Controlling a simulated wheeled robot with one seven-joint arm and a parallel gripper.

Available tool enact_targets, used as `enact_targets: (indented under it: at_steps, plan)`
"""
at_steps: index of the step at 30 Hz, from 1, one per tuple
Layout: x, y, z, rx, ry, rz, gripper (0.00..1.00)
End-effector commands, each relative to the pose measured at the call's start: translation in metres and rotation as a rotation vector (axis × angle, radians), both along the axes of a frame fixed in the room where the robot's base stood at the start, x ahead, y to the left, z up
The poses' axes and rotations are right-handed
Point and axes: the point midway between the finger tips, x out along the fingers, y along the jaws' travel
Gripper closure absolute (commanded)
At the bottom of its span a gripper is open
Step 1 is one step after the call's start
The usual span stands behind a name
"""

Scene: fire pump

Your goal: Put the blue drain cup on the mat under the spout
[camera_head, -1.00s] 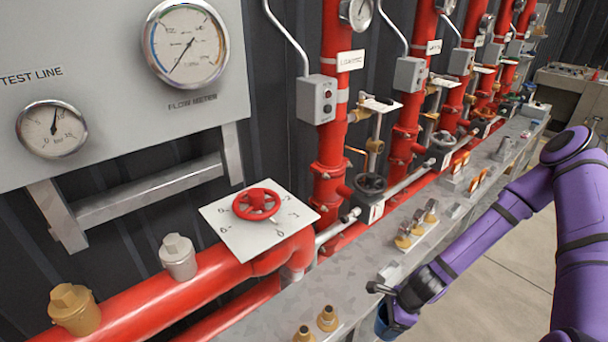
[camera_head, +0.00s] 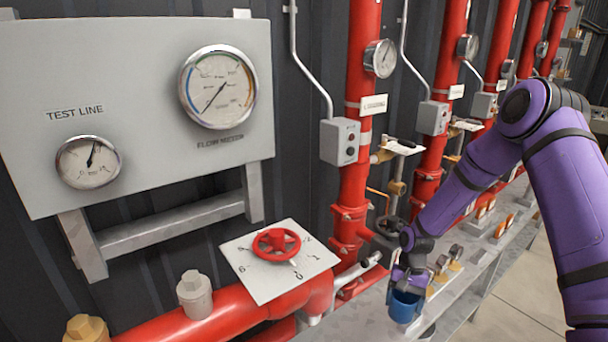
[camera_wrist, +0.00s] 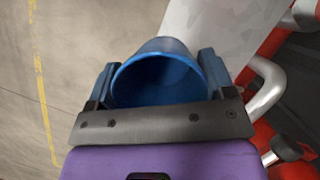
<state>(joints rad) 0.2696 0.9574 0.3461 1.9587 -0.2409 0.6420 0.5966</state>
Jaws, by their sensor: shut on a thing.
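The blue drain cup (camera_head: 404,307) is held in my gripper (camera_head: 404,280), near the front edge of the grey ledge in the head view. The cup looks upright, and I cannot tell whether its bottom touches the ledge. In the wrist view the open mouth of the cup (camera_wrist: 157,80) sits between the two fingers of my gripper (camera_wrist: 158,88), which are shut on its sides. The cup looks empty, though its inside is dark. I cannot make out the mat or the spout for certain.
The grey ledge (camera_head: 360,322) carries several brass fittings right of the cup. A red riser pipe (camera_head: 352,200) and a red handwheel on a white dial plate (camera_head: 258,275) stand behind and left. Open floor (camera_wrist: 30,100) lies left in the wrist view.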

Motion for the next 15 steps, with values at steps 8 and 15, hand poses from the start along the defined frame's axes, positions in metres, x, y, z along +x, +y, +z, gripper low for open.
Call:
enact_targets:
  at_steps: [8, 15]
  plan:
    - [0.036, -0.026, 0.059, 0.0, -0.001, 0.337, 0.49]
    - [0.041, -0.03, 0.069, 0.001, 0.001, 0.391, 0.49]
